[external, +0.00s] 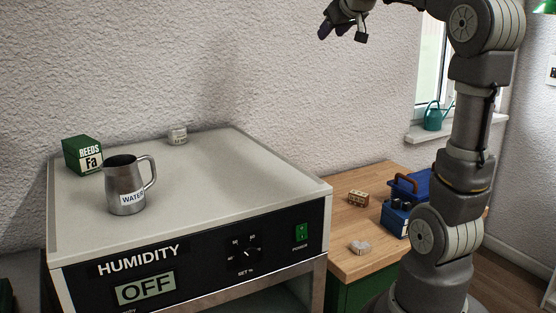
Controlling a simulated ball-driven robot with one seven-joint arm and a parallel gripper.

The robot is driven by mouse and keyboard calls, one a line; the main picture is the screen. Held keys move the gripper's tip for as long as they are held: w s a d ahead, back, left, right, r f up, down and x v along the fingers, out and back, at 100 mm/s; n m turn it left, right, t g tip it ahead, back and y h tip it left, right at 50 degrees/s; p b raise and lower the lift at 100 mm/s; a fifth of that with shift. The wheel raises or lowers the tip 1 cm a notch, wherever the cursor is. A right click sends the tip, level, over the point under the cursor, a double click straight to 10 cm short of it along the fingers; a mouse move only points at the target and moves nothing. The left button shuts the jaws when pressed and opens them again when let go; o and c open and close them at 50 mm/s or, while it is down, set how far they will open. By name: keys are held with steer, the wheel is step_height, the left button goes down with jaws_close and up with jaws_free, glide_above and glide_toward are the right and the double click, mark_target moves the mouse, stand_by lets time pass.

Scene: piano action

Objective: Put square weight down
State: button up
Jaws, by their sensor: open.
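My gripper (342,33) is at the top of the external view, high above the grey cabinet and in front of the wall. It is open, with its fingers spread, and I see nothing held between them. I cannot make out a square weight for certain. A small pale grey object (360,247) lies near the front of the wooden bench (345,264), and a small brown block (358,198) sits behind it; both are too small to identify surely. My gripper is far from both.
The humidity cabinet (230,185) reads OFF. On top stand a metal water jug (124,190), a green reeds box (83,156) and a small round tin (178,136). The cabinet's right top is clear. A blue toolbox (396,219) sits on the bench beside my arm.

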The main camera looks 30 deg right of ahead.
steer(key=s+a+r+t+y, duration=0.1)
steer(key=s+a+r+t, duration=0.1)
steer(key=r, duration=0.5)
steer(key=s+a+r+t+y, duration=0.1)
steer(key=s+a+r+t, duration=0.1)
steer(key=s+a+r, duration=0.3)
step_height(320, 180, up, 3)
steer(key=shift+a+f, duration=0.2)
steer(key=shift+a, duration=0.5)
steer(key=shift+w, duration=0.1)
step_height(320, 180, down, 7)
steer(key=b, duration=0.6)
steer(key=shift+b, duration=0.4)
